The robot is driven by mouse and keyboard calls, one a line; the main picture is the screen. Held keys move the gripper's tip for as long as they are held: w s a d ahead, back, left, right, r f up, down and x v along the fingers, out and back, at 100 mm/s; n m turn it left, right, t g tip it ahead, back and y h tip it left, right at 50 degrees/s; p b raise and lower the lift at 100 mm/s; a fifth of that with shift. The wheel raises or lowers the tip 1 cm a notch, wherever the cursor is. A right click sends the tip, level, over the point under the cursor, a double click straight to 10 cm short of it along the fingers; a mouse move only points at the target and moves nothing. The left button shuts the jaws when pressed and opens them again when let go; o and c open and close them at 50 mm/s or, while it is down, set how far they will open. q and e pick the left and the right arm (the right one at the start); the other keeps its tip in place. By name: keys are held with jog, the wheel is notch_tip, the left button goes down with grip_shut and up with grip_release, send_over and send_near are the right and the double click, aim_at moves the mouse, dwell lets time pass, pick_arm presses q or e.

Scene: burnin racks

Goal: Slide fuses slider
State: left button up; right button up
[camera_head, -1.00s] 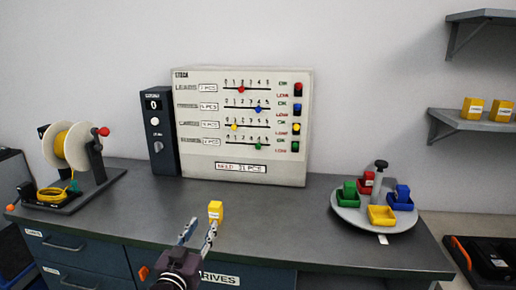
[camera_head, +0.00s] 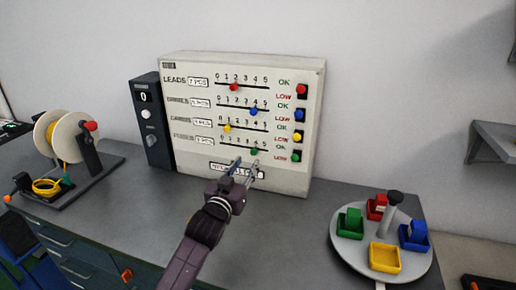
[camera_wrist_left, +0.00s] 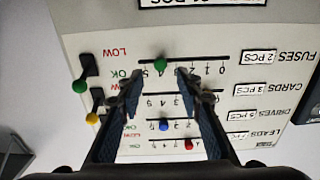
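The fuses slider is a green knob (camera_head: 254,151) on the bottom scale of the white stock board (camera_head: 318,120), near the 3–4 marks. It also shows in the left wrist view, upside down, as a green knob (camera_wrist_left: 160,63). My left gripper (camera_head: 245,168) is open in front of the lower board, just below the fuses row. In the left wrist view its two fingers (camera_wrist_left: 158,84) stand apart, with the green knob showing beyond the gap between their tips. I cannot tell whether they touch the board. My right gripper is not in view.
The red (camera_head: 234,87), blue (camera_head: 254,111) and yellow (camera_head: 227,128) sliders sit above the fuses row. Coloured switches line the board's right side. A dark control box (camera_head: 152,125) and a wire spool (camera_head: 70,140) stand left. A turntable (camera_head: 345,246) with coloured bins stands right.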

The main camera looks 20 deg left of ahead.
aim_at(253, 153)
pick_arm(q)
jog(key=w, duration=0.3)
jog(key=shift+w+r+p, duration=0.2)
jog(key=shift+w+p, duration=0.1)
jog(key=shift+p, duration=0.05)
jog(key=w, duration=0.2)
jog(key=shift+w+d+f, duration=0.15)
jog(key=shift+w, duration=0.3)
jog(key=shift+c, duration=1.8)
jog(key=c, duration=0.5)
grip_shut()
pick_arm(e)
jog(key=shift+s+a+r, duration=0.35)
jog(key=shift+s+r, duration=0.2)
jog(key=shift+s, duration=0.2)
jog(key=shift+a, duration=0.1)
